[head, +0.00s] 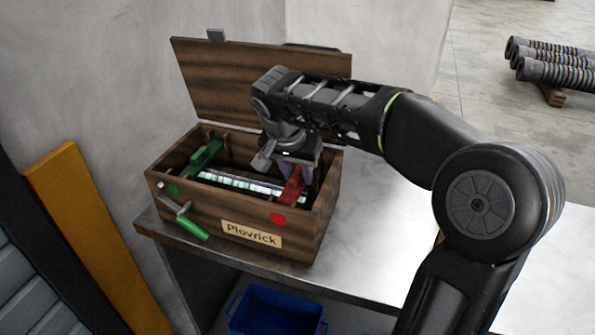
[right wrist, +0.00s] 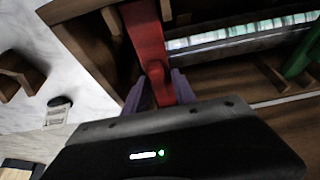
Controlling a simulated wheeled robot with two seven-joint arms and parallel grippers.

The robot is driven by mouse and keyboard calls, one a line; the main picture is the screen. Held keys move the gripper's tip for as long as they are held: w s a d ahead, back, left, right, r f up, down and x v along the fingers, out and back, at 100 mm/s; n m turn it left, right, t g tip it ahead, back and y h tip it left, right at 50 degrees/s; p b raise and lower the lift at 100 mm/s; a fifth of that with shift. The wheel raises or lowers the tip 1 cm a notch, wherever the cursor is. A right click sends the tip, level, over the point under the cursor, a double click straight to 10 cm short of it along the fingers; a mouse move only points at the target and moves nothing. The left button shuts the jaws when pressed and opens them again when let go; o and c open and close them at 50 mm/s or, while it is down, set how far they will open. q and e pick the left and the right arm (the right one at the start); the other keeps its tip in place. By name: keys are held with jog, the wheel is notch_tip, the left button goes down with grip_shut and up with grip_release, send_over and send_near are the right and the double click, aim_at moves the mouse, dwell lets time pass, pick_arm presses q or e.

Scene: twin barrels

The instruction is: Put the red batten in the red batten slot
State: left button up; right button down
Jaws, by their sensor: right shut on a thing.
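The red batten (head: 292,187) is at the right end of the open wooden box (head: 205,216), inside its walls. In the right wrist view the red batten (right wrist: 147,40) runs up from between my right gripper's purple fingers (right wrist: 160,90). My right gripper (head: 298,170) is shut on the red batten, reaching down into the box from above. My left gripper is not in view.
A green-handled latch (head: 190,225) hangs at the front left. The raised lid (head: 225,80) stands behind. A blue crate (head: 275,312) is below; the metal table (head: 375,240) is clear at right.

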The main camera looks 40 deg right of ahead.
aim_at(293, 188)
jog(key=shift+f+b, duration=0.3)
jog(key=shift+f, duration=0.1)
jog(key=c, duration=0.9)
grip_release()
jog(key=shift+c, duration=0.2)
jog(key=shift+v, duration=3.9)
